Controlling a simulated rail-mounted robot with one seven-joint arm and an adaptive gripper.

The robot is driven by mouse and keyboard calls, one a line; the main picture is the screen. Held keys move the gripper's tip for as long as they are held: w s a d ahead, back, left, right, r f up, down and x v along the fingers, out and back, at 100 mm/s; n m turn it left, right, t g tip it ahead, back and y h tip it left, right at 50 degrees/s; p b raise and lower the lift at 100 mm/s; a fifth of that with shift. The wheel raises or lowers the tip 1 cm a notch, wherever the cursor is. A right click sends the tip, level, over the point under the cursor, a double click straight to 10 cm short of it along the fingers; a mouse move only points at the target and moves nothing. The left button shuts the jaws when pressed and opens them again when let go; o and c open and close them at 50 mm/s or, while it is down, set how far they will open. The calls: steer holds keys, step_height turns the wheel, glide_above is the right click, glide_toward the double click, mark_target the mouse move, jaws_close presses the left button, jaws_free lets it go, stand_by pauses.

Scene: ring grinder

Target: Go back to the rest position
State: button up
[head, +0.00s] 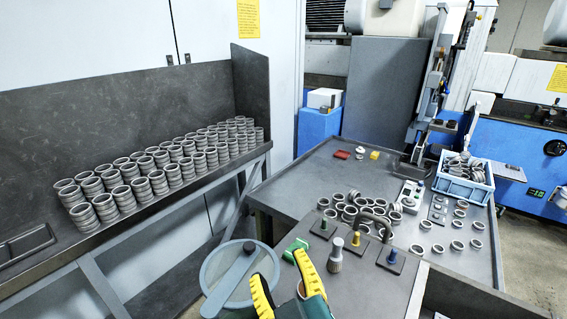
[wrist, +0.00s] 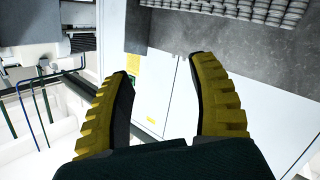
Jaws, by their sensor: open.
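My gripper (head: 284,284) shows at the bottom of the head view, in front of the near edge of the grey worktable (head: 285,190). Its two yellow ribbed fingers stand apart with nothing between them. In the wrist view my gripper (wrist: 163,95) is also open and empty. Beyond its fingers are a pale cabinet front (wrist: 165,75) and a grey shelf surface (wrist: 195,30). No object touches the fingertips in the wrist view.
Stacked grey rings (head: 165,165) stand in rows on the left shelf (head: 150,215). Loose rings (head: 350,208) lie on the worktable. A blue crate (head: 462,187) holds more rings at the right. A round translucent disc (head: 215,285) is just left of the gripper; a knobbed post (head: 335,255) stands right.

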steer(key=s+d+r+m+t+h, duration=0.3)
steer(key=s+d+r+m, duration=0.15)
steer(key=r, duration=0.25)
steer(key=s+d+r+m+t+h, duration=0.25)
steer(key=s+r+t, duration=0.2)
steer(key=r, duration=0.25)
step_height(320, 180, up, 37)
steer(key=m+p, duration=0.1)
steer(key=p, duration=3.6)
steer(key=shift+w+r+g+y, duration=0.15)
steer(key=shift+g+y, duration=0.2)
steer(key=shift+g, duration=0.1)
